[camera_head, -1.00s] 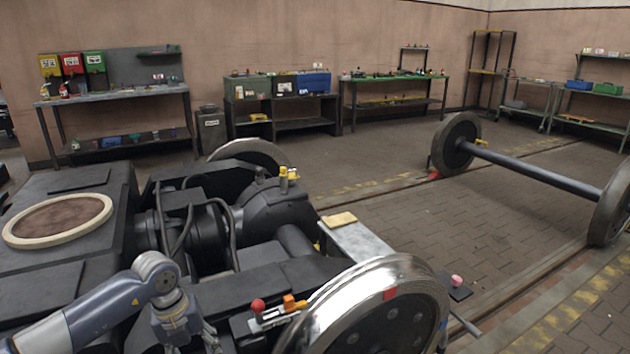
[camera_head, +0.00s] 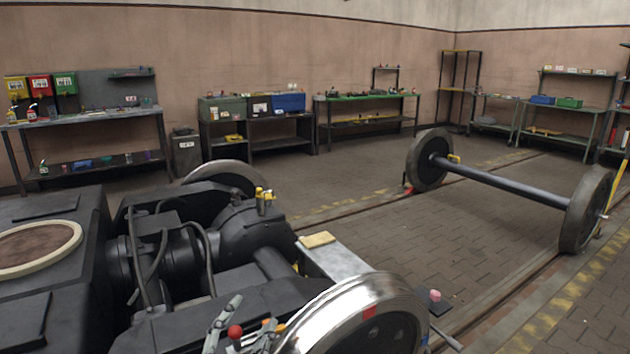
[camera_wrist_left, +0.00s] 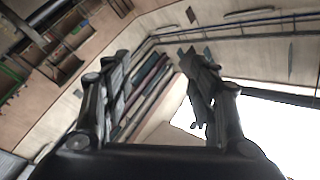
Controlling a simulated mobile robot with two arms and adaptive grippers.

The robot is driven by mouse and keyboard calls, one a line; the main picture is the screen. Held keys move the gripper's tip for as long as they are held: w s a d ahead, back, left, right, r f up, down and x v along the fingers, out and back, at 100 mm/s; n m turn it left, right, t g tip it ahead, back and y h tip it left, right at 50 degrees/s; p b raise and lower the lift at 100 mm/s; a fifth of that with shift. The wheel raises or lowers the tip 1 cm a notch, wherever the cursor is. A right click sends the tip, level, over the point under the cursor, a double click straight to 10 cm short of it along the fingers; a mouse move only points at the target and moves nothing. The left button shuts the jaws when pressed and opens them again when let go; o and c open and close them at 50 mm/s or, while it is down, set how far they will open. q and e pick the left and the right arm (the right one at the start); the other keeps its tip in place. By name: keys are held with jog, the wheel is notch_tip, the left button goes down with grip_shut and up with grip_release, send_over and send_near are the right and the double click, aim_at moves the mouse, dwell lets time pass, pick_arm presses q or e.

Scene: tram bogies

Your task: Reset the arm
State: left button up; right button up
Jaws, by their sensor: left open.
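My left gripper (camera_head: 252,312) shows at the bottom edge in the head view, with its grey fingers pointing up, in front of the bogie (camera_head: 190,262) and left of its shiny wheel (camera_head: 352,318). Its fingers stand apart with nothing between them. In the left wrist view the open gripper (camera_wrist_left: 155,68) faces the upper walls and a bright white area, with no object near the fingertips. The rest of the left arm is out of the head view. My right gripper is in neither view.
A red knob (camera_head: 235,331) on the bogie appears close to the left gripper. A loose wheelset (camera_head: 500,183) stands on rails at the right. Workbenches (camera_head: 85,120) and cabinets (camera_head: 222,107) line the back wall.

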pick_arm(q)
jog(key=s+a+f+n+g+y, duration=0.3)
jog(key=s+a+f+n+g, duration=0.15)
jog(key=f, duration=0.35)
jog(key=s+a+f+n+g+y, duration=0.35)
jog(key=s+a+f, duration=0.2)
jog(key=f, duration=0.35)
jog(key=s+d+f+g+h, duration=0.1)
jog(key=s+f+g, duration=0.3)
jog(key=s, duration=0.5)
jog(key=s+d+f+g, duration=0.1)
jog(key=s+f+g, duration=0.25)
jog(key=s, duration=0.55)
notch_tip(320, 180, down, 29)
jog(key=s+g, duration=0.2)
jog(key=s, duration=0.1)
jog(key=s+a+r+p, duration=0.1)
jog(key=s+a+p, duration=0.2)
jog(key=s+p, duration=1.2)
jog(key=shift+s+a+r+g+p, duration=0.2)
jog(key=shift+s+g+p, duration=0.05)
jog(key=shift+g+p, duration=0.1)
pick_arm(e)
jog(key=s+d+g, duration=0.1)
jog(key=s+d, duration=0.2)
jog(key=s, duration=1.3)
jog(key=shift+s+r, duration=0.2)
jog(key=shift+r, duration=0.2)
